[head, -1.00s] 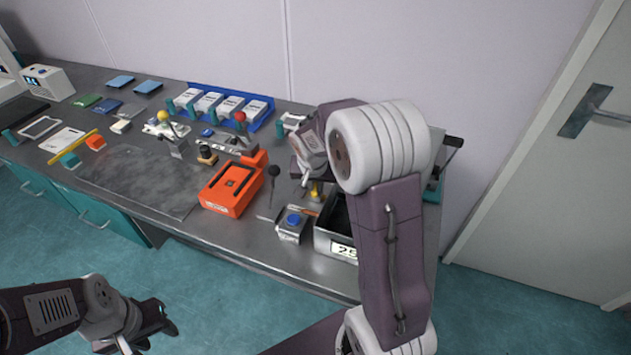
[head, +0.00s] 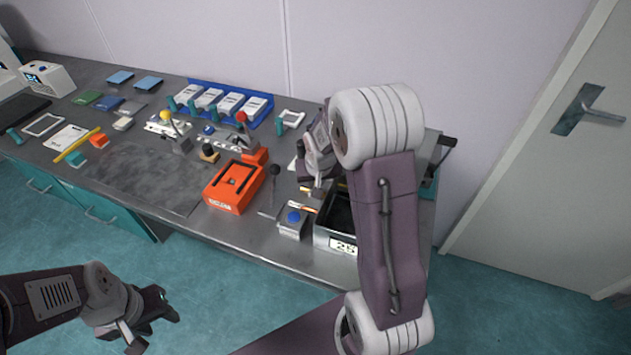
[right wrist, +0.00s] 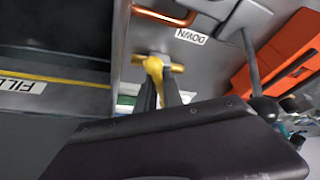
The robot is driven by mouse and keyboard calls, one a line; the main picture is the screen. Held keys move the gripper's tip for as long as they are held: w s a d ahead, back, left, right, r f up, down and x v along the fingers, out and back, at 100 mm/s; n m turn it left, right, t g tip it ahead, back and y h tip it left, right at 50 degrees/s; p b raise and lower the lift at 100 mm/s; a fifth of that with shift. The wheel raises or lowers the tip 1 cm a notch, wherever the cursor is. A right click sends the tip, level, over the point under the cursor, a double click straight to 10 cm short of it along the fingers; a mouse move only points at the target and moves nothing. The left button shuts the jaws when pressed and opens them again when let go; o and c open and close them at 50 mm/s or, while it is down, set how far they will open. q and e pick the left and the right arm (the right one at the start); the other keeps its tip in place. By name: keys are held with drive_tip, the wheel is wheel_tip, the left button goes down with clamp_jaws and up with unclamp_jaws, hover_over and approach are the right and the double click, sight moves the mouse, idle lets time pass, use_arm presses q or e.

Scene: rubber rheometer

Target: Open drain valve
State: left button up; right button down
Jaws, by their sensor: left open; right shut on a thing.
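The drain valve's yellow handle (right wrist: 154,69) sits on a brass fitting (right wrist: 175,66) in the right wrist view, beside a dark tank with a "FILL" line. My right gripper (right wrist: 160,92) is shut on the yellow handle, with its dark fingers at the handle's end. In the head view, my right gripper (head: 316,183) is low by the metal tank (head: 322,239) marked "25", and my own arm hides part of the tank and most of the valve. My left gripper (head: 157,322) is open and empty, out over the floor in front of the bench.
A black-knobbed lever (head: 274,185) and a blue-button box (head: 292,222) stand left of the tank. An orange device (head: 234,187) is further left. A "DOWN" label (right wrist: 190,36) lies close to the valve. The grey mat (head: 146,178) is clear.

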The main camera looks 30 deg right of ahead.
drive_tip(key=c, duration=1.5)
unclamp_jaws()
drive_tip(key=v, duration=0.9)
drive_tip(key=shift+p, duration=0.4)
